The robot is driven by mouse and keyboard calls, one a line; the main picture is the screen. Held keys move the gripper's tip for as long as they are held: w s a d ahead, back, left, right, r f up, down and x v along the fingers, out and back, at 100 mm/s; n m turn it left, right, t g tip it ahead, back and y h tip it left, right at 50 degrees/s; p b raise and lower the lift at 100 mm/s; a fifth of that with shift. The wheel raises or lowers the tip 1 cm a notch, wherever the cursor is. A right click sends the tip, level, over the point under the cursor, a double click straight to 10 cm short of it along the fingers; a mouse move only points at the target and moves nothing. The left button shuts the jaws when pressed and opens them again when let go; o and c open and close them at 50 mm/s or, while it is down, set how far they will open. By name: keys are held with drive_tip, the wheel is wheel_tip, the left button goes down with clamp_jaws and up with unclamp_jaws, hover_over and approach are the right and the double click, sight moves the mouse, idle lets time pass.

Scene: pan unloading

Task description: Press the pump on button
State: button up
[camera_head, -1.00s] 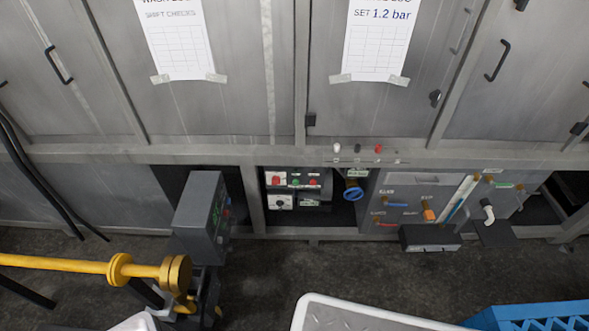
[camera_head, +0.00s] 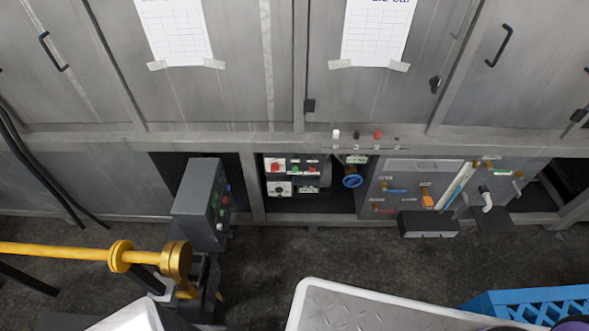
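A control panel (camera_head: 292,177) sits in the open bay under the cabinets, near the middle of the view. It carries a large red button (camera_head: 275,167), a small green button (camera_head: 295,169), another red button (camera_head: 311,170) and a dark round knob (camera_head: 278,188) on a white plate. The labels are too small to read, so I cannot tell which one is pump on. A grey box (camera_head: 200,204) with green and red marks on its right side stands left of the panel. My gripper is not in view.
A blue valve wheel (camera_head: 352,181) sits right of the panel, beside a grey board of taps (camera_head: 410,190). A yellow pipe (camera_head: 60,250) crosses the lower left. A white-rimmed tray (camera_head: 360,308) and a blue crate (camera_head: 530,302) are in front. Bare floor (camera_head: 310,255) lies between.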

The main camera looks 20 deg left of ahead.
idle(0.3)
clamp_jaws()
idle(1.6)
